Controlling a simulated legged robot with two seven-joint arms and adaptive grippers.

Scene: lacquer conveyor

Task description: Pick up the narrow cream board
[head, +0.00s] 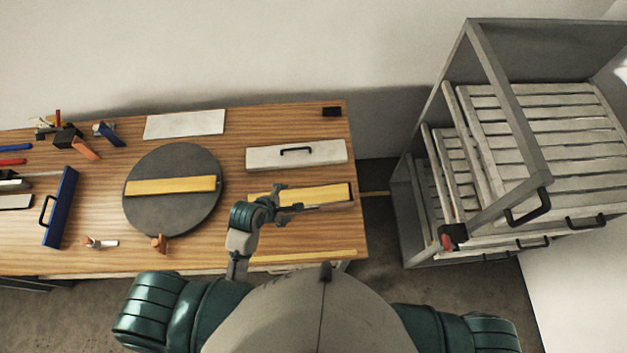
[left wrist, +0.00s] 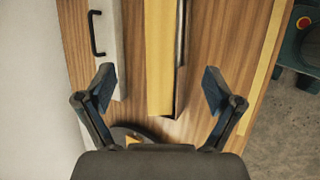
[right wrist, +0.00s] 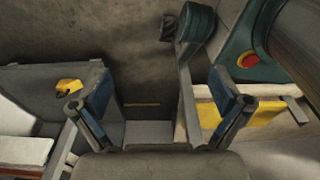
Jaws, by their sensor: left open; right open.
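A narrow yellowish-cream board (head: 325,193) lies at the right part of the wooden table, with a dark edge along it. It also shows in the left wrist view (left wrist: 160,55), running lengthwise between the fingers. My left gripper (head: 300,198) is open above this board and apart from it, with its arm hiding part of the board's left end. A similar yellowish board (head: 170,186) lies across the round dark turntable (head: 150,210). My right gripper (right wrist: 160,78) is open and empty in the right wrist view, over the floor.
A white board with a black handle (head: 260,158) lies just behind the yellowish-cream board. A plain white board (head: 185,124) lies at the back. A blue handled tool (head: 66,195) and several small tools lie at left. A grey slatted rack (head: 540,185) stands at right.

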